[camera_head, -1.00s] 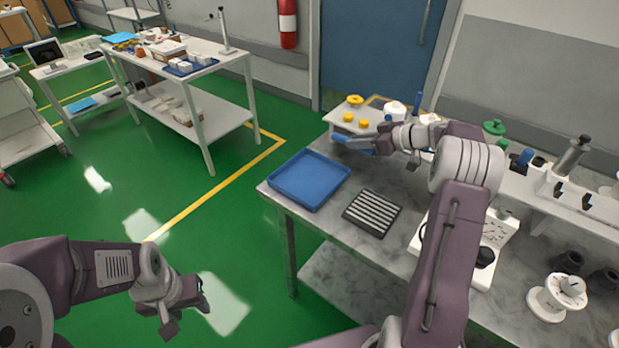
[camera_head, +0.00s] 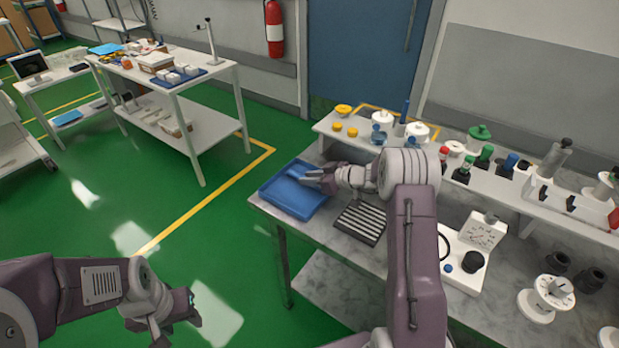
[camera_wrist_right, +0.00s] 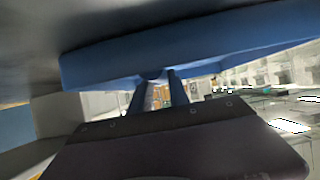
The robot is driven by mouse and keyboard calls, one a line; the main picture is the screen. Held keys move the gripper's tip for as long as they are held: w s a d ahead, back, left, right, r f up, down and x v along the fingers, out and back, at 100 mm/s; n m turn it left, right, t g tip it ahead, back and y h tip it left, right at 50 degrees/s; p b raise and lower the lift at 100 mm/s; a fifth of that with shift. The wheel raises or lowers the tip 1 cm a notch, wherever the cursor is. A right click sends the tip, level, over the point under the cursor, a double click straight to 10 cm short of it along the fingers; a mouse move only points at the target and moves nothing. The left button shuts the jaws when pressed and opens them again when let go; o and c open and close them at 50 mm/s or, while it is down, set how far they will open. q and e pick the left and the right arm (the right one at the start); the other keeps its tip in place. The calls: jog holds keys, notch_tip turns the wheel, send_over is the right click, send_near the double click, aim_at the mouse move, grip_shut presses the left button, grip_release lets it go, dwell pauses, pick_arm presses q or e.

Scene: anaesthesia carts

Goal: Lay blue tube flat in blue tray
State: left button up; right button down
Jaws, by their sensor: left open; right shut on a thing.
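The blue tray (camera_head: 272,193) lies on the near left corner of the marble-topped bench. My right gripper (camera_head: 312,179) is over the right part of the tray, low and close to it. It is shut on the blue tube (camera_head: 303,175), which hardly stands out against the tray's blue. I cannot tell whether the tube touches the tray floor. In the right wrist view, a broad blue band, tray or tube, crosses just beyond the fingers (camera_wrist_right: 162,88). My left gripper (camera_head: 178,322) is open and empty above the green floor at lower left.
A grey ribbed rack (camera_head: 360,222) lies right of the tray. A raised white shelf (camera_head: 340,143) behind holds yellow caps and bottles. A white instrument (camera_head: 470,255) stands further right. Open floor lies left of the bench.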

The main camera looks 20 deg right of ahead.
jog(key=shift+f+b, duration=0.15)
jog(key=shift+b, duration=0.25)
jog(key=c, duration=1.3)
grip_release()
jog(key=shift+o, duration=0.2)
jog(key=shift+r+p, duration=0.4)
jog(key=shift+p, duration=0.15)
jog(key=b+v, duration=0.2)
jog(key=v, duration=1)
jog(key=shift+f, duration=0.1)
